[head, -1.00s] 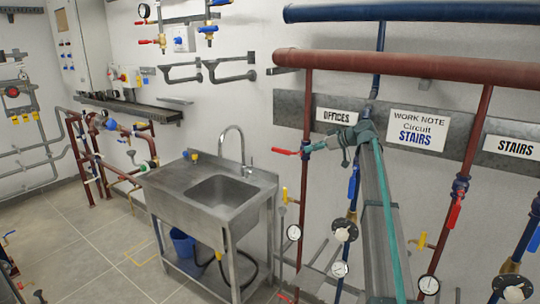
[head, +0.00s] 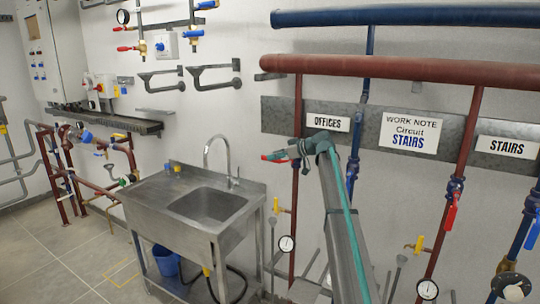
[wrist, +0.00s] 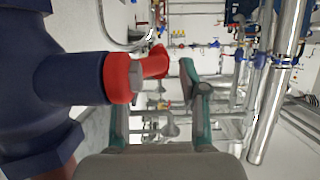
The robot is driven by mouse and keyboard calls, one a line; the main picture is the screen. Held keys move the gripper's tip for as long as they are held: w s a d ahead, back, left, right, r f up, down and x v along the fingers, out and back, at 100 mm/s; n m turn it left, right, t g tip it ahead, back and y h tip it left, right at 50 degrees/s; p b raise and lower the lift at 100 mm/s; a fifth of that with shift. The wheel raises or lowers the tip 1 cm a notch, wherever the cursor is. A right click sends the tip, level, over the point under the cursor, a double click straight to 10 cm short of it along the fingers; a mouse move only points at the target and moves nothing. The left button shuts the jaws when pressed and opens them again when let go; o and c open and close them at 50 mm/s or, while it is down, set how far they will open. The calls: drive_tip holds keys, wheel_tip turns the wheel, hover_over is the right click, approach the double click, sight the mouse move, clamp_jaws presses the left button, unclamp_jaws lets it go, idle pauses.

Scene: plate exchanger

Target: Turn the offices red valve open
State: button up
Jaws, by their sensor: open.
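The offices red valve is on the red pipe below the OFFICES sign (head: 331,122). Its red handle (head: 274,156) points left in the head view, with the valve body largely covered by my gripper (head: 300,151). In the wrist view the dark blue valve body (wrist: 70,78) is close at the left, and the red handle (wrist: 155,63) extends right from its red collar. My gripper is open, its teal fingers spread at the handle. The handle appears across the gap between the fingers. I cannot tell whether they touch it.
The red STAIRS valve handle (head: 451,212) hangs on the pipe to the right. A WORK NOTE sign (head: 408,131) is on the grey wall plate. A steel sink (head: 190,215) stands to the left. Horizontal red (head: 400,66) and blue (head: 420,16) pipes run above my arm.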

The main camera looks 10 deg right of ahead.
drive_tip(key=shift+x, duration=1.4)
clamp_jaws()
